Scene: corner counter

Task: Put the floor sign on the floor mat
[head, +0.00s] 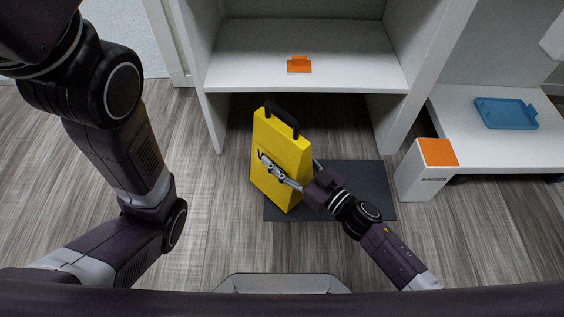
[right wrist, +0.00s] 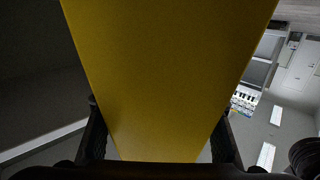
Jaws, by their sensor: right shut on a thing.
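The yellow floor sign (head: 282,150) with a black handle is upright and slightly tilted in the head view. My right gripper (head: 300,184) is shut on its lower right part. In the right wrist view the sign (right wrist: 168,80) fills the middle, between the two fingers (right wrist: 160,135). The dark grey floor mat (head: 350,190) lies on the floor; the sign's lower part overlaps its left side in the picture. I cannot tell whether the sign touches the mat. My left arm is at the left, and its gripper is not in view.
A white shelf unit (head: 305,60) stands behind, with a small orange item (head: 299,65) on it. A white box with an orange top (head: 437,152) stands right of the mat. A blue tray (head: 505,113) lies on the right shelf. The wooden floor at left is clear.

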